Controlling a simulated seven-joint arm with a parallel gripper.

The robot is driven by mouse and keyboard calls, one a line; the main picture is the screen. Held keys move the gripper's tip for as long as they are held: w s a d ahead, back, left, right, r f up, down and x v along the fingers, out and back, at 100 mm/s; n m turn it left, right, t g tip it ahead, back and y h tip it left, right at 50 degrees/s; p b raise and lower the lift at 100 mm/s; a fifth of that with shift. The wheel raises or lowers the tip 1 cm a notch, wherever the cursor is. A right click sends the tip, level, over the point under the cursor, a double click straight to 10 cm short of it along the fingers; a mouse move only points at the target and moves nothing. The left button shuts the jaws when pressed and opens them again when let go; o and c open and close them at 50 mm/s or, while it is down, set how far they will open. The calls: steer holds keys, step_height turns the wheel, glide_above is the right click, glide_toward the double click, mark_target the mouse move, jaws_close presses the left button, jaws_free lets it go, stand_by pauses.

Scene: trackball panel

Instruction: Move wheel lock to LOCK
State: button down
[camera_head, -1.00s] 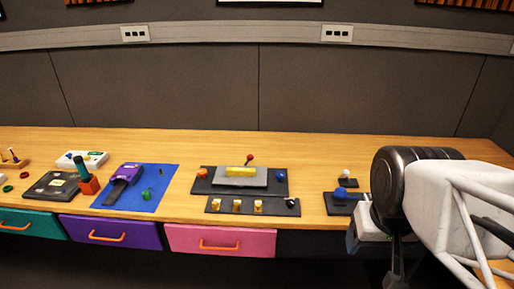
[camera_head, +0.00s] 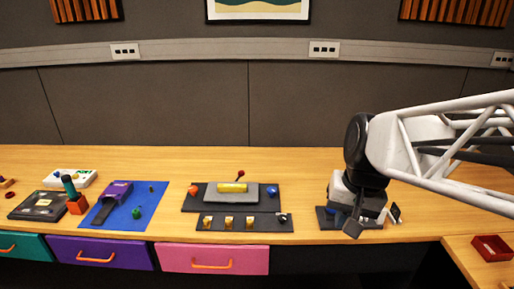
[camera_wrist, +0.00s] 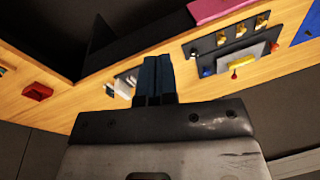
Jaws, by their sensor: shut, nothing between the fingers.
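A small dark panel (camera_head: 323,215) lies on the wooden desk at the right in the head view, mostly hidden by my gripper. The blue ball seen there earlier is now covered. In the wrist view a white part (camera_wrist: 123,88) on a dark plate sits left of my fingers. I cannot tell whether it is the wheel lock, and no LOCK marking is readable. My gripper (camera_wrist: 154,60) is shut and empty, its dark blue fingers over the panel; contact cannot be judged.
To the left lies a panel with a yellow bar (camera_head: 232,187), a red-tipped lever and orange and blue knobs, with a row of gold switches (camera_head: 229,223) before it. A red tray (camera_head: 492,247) is at the right. Desk between the panels is clear.

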mark_target(238, 178)
steer(key=w+a+f+m+g+y, duration=0.1)
steer(key=w+a+f+m+y, duration=0.1)
steer(key=w, duration=0.8)
steer(key=w+a+f+m+g+y, duration=0.1)
steer(key=w+a+f+m+y, duration=0.15)
steer(key=w, duration=0.85)
steer(key=w+a+f+m+g+y, duration=0.1)
steer(key=w+a+m+y, duration=0.1)
steer(key=w, duration=0.8)
steer(key=w+f+m+y, duration=0.2)
steer(key=w+f, duration=0.5)
steer(key=w, duration=0.1)
steer(key=w+f+m+y, duration=0.2)
steer(key=w+f+m, duration=0.1)
steer(key=w+f, duration=0.4)
steer(key=w+a+f+m+y, duration=0.1)
steer(key=w+f+m+y, duration=0.1)
steer(key=w+f, duration=0.5)
steer(key=shift+w+f+t+y, duration=0.15)
steer(key=shift+w+t+y, duration=0.15)
steer(key=shift+w, duration=1.7)
steer(key=shift+a, duration=0.1)
